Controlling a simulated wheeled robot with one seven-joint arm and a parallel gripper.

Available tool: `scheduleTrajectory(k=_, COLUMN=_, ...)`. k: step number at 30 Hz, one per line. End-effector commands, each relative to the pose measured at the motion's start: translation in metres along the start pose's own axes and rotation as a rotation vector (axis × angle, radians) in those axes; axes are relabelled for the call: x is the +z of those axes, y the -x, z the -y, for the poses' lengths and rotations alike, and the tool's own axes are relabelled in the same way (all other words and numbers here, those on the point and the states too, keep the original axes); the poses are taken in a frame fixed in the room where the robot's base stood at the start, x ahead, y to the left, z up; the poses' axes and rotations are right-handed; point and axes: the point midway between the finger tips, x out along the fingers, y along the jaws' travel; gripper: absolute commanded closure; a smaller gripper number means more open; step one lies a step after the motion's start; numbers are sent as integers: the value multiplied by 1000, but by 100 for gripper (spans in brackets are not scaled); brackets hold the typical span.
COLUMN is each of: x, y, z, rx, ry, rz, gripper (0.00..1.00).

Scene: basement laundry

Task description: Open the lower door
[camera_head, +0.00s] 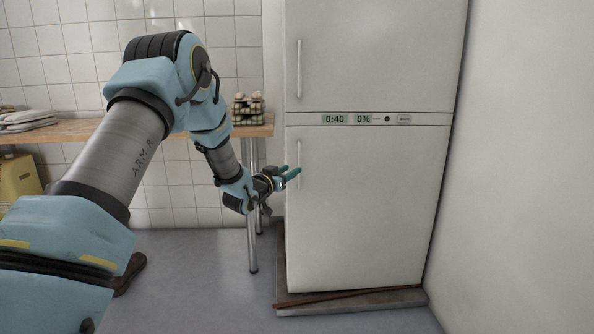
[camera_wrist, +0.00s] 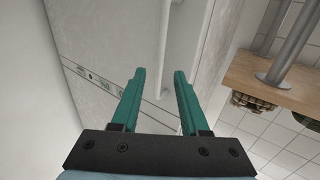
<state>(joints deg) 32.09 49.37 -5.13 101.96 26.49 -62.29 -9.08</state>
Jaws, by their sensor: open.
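The white two-door appliance stands on the right in the head view. Its lower door (camera_head: 370,210) is shut flush below the display strip. The lower door's slim vertical white handle (camera_head: 299,152) is near its left edge; it also shows in the wrist view (camera_wrist: 193,45). My gripper (camera_head: 297,172) has green fingers and is at the lower part of this handle in the head view. In the wrist view my gripper (camera_wrist: 160,72) is open, with nothing held between its fingers. The handle shows beyond the fingertips, nearer the right finger. I cannot tell whether they touch.
The upper door (camera_head: 375,55) is shut and has its own handle (camera_head: 299,68). A wooden table (camera_head: 75,130) with metal legs stands left of the appliance, carrying a patterned item (camera_head: 248,108). The appliance rests on a low plinth (camera_head: 350,303). A wall (camera_head: 520,150) closes the right side.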

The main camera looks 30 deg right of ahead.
Motion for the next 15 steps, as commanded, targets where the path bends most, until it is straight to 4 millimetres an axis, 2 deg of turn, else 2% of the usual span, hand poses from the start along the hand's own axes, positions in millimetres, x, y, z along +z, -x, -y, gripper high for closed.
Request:
scheduleTrajectory(k=1, x=1, y=-10, z=-1, rx=2, ry=-1, rz=-3, gripper=55)
scheduleTrajectory(k=6, x=1, y=-36, z=0, rx=1, ry=-1, rz=-2, gripper=55)
scheduleTrajectory(k=10, x=1, y=-46, z=0, rx=1, ry=0, rz=0, gripper=55)
scheduleTrajectory(k=15, x=0, y=-51, z=0, rx=0, ry=1, rz=1, gripper=55)
